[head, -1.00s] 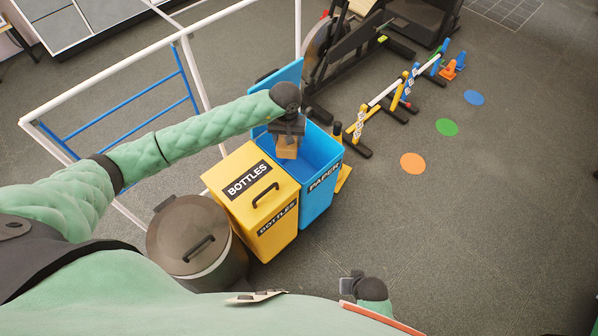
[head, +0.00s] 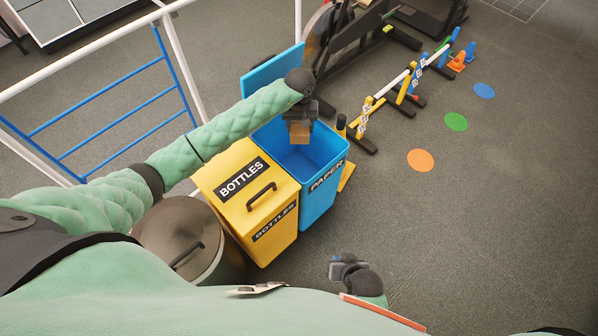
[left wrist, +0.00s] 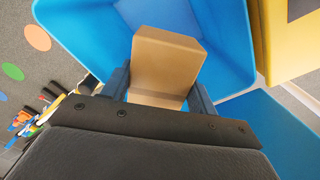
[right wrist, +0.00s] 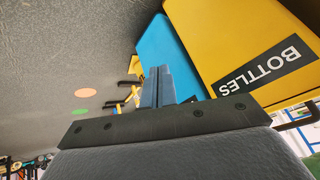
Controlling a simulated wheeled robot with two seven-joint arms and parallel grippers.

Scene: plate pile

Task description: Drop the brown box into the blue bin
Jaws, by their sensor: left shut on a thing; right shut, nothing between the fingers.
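The brown box (head: 299,132) is held between the fingers of my left gripper (head: 299,122), over the opening of the blue bin. In the left wrist view the box (left wrist: 165,62) sits between the two fingers of the left gripper (left wrist: 158,90), with the bin's blue inside beneath it. The blue bin (head: 322,190) is labelled PAPER and its lid stands open at the back. My right gripper (head: 336,268) is low at the front, away from the bins. In the right wrist view its fingers (right wrist: 157,88) are together and empty.
A closed yellow BOTTLES bin (head: 262,215) stands against the blue bin's left side. A round lidded bin (head: 180,235) is farther left. Small hurdles (head: 385,95) and an exercise machine are behind.

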